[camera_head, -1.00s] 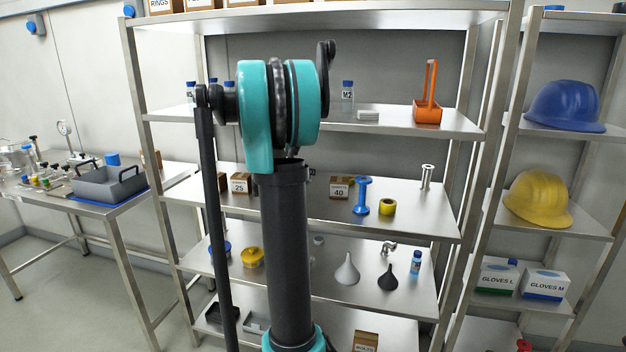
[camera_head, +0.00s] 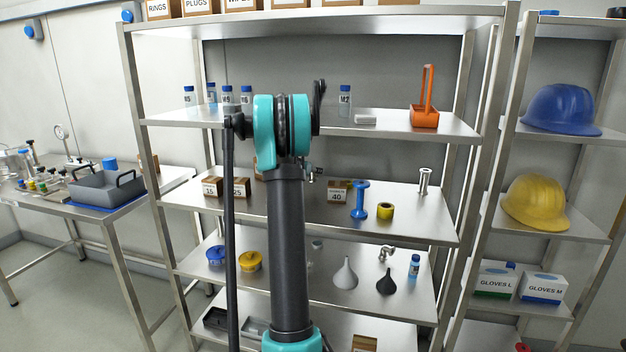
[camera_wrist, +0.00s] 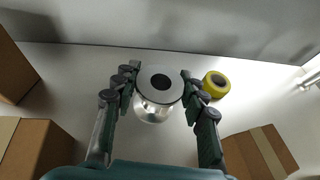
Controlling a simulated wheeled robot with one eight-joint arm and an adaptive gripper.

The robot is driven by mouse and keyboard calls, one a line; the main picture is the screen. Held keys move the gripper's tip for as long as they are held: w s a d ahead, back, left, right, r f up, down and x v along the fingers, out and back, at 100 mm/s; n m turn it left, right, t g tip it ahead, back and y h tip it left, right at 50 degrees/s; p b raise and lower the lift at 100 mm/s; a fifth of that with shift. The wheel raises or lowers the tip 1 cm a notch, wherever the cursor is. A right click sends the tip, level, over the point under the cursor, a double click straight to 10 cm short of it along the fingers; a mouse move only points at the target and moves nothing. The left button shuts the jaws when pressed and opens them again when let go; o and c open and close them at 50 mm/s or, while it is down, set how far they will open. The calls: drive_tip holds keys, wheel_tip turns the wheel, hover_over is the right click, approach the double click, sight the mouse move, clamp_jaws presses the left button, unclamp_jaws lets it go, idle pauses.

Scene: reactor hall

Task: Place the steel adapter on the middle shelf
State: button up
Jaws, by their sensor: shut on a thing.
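The steel adapter (camera_wrist: 153,108) is a shiny round piece with a pale flange and a dark central hole. In the wrist view my gripper (camera_wrist: 159,74) is shut on it, one finger on each side. The middle shelf (camera_head: 410,214) is the board with the labelled boxes; in the wrist view its pale surface (camera_wrist: 80,85) lies beneath the adapter. I cannot tell whether the adapter touches it. In the head view my arm hides the adapter and most of the gripper.
On the middle shelf stand cartons (camera_head: 212,187), a carton marked 40 (camera_head: 338,192), a blue spool (camera_head: 360,200), a yellow ring (camera_head: 385,211) and a flanged steel piece (camera_head: 424,182). In the wrist view, cartons (camera_wrist: 35,150) flank the gripper. The upper shelf (camera_head: 390,122) is overhead.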

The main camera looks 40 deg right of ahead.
drive_tip(key=shift+w+d+f, duration=0.15)
drive_tip(key=shift+f, duration=1.65)
drive_tip(key=shift+f, duration=0.15)
drive_tip(key=o, duration=1.4)
drive_tip(key=shift+o, duration=0.2)
drive_tip(key=shift+a+r, duration=0.25)
drive_tip(key=shift+a, duration=0.05)
drive_tip(key=v, duration=1.1)
drive_tip(key=shift+s+a+r, duration=0.15)
drive_tip(key=shift+s+a, duration=0.05)
